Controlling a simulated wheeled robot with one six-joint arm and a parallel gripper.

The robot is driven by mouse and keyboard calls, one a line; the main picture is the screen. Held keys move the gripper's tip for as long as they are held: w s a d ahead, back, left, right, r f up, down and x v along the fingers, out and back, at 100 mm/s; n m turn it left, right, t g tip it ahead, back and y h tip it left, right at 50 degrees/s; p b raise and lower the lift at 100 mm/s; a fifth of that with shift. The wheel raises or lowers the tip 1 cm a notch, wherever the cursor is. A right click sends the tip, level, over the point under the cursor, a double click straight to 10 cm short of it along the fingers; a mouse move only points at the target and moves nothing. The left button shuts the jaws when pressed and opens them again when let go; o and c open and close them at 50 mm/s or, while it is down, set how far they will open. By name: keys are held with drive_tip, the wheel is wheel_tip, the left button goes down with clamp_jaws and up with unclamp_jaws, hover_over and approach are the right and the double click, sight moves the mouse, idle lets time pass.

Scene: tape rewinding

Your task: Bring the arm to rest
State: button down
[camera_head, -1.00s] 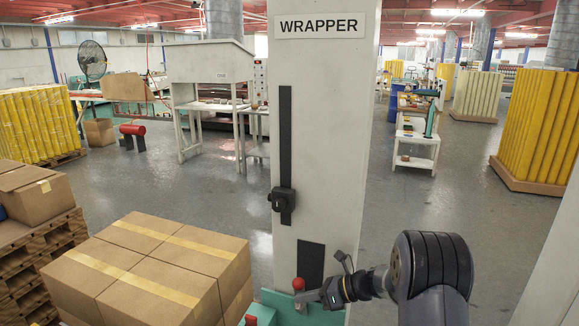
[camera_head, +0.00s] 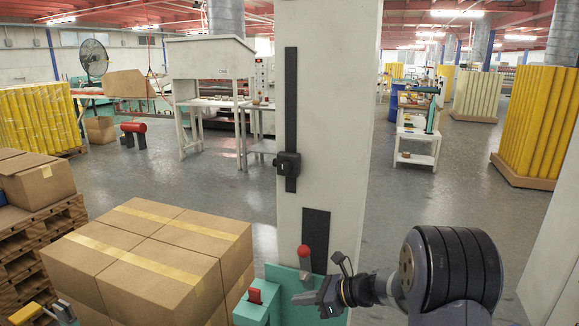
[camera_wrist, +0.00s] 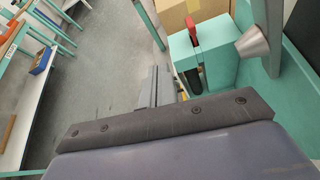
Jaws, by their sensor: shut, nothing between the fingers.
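My gripper (camera_head: 302,298) is low in the head view, at the end of my arm, pointing left. Its fingers are together and empty. In the picture it lies just below a red-knobbed lever (camera_head: 304,252) in front of the wrapper's pale column (camera_head: 335,140), with a visible gap to the knob. In the wrist view the closed grey fingers (camera_wrist: 156,88) point away over bare floor, left of a teal box with a red switch (camera_wrist: 192,30).
Taped cartons (camera_head: 150,258) stand at the lower left, left of the teal machine base (camera_head: 283,279) and its red switch (camera_head: 255,296). A pallet stack (camera_head: 40,250) is at the far left. Open floor (camera_head: 410,215) lies right of the column. A metal cone (camera_wrist: 252,42) sits beside the teal box.

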drive_tip(key=s+f+n+t+b, duration=0.1)
drive_tip(key=f+b, duration=0.5)
drive_tip(key=b, duration=0.6)
drive_tip(key=s+a+f+n+t+h+b, duration=0.1)
drive_tip(key=f+b, duration=0.5)
drive_tip(key=b, duration=0.7)
drive_tip(key=s+n+t, duration=0.1)
drive_tip(key=n+t, duration=0.1)
drive_tip(key=n, duration=0.1)
drive_tip(key=shift+s+a+b, duration=0.1)
drive_tip(key=shift+b, duration=0.2)
